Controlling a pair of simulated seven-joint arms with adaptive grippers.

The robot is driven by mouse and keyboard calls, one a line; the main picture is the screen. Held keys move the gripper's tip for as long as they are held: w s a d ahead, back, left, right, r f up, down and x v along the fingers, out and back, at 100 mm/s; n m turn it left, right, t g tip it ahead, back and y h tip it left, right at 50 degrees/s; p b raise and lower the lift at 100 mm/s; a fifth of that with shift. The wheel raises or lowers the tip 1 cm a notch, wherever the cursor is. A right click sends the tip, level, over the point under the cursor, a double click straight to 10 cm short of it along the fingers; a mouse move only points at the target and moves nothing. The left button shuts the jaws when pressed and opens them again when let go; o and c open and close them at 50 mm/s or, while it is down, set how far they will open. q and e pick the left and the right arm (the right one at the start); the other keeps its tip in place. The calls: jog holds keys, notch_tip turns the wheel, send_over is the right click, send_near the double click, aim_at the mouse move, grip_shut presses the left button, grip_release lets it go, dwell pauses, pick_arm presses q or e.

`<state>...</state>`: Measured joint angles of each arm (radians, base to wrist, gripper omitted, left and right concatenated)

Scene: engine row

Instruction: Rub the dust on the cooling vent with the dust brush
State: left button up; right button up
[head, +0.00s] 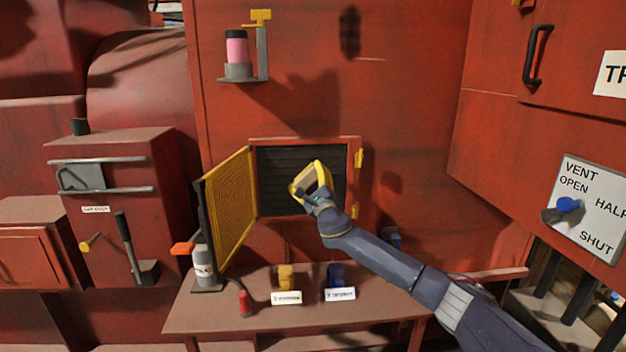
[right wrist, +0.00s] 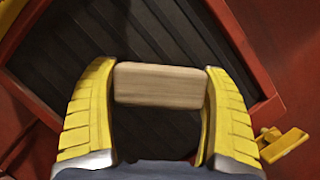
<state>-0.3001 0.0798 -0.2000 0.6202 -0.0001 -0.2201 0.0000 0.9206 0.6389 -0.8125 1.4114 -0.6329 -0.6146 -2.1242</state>
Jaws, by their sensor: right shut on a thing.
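The cooling vent (head: 275,165) is a dark slatted opening in the red wall, with its yellow mesh door (head: 232,210) swung open to the left. My right gripper (head: 311,180) is in front of the vent. In the right wrist view its yellow fingers (right wrist: 160,88) are shut on a wooden block, which looks like the back of the dust brush (right wrist: 160,86). Dark slats (right wrist: 170,35) show behind the brush. The bristles are hidden, and I cannot tell whether they touch the vent. I cannot make out distinct dust. My left gripper is not in view.
A shelf (head: 190,308) below the vent holds a grey bottle (head: 203,266), a small red cylinder (head: 244,303), and yellow (head: 286,277) and blue (head: 334,276) items behind labels. A yellow latch (right wrist: 283,143) sits by the vent frame. A pink canister (head: 236,50) stands on a bracket above.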

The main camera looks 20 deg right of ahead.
jog(key=shift+w+a, duration=0.2)
jog(key=shift+a, duration=0.55)
jog(key=shift+s, duration=0.1)
jog(key=shift+s+a, duration=0.3)
jog(key=shift+s, duration=0.65)
jog(key=shift+s+a, duration=0.25)
jog(key=shift+s, duration=0.65)
jog(key=shift+s+a, duration=0.3)
jog(key=shift+s, duration=0.65)
jog(key=shift+s, duration=0.1)
jog(key=shift+s+a, duration=0.25)
jog(key=shift+s, duration=0.4)
jog(key=shift+s+a, duration=0.25)
jog(key=shift+s, duration=0.4)
jog(key=shift+d, duration=0.1)
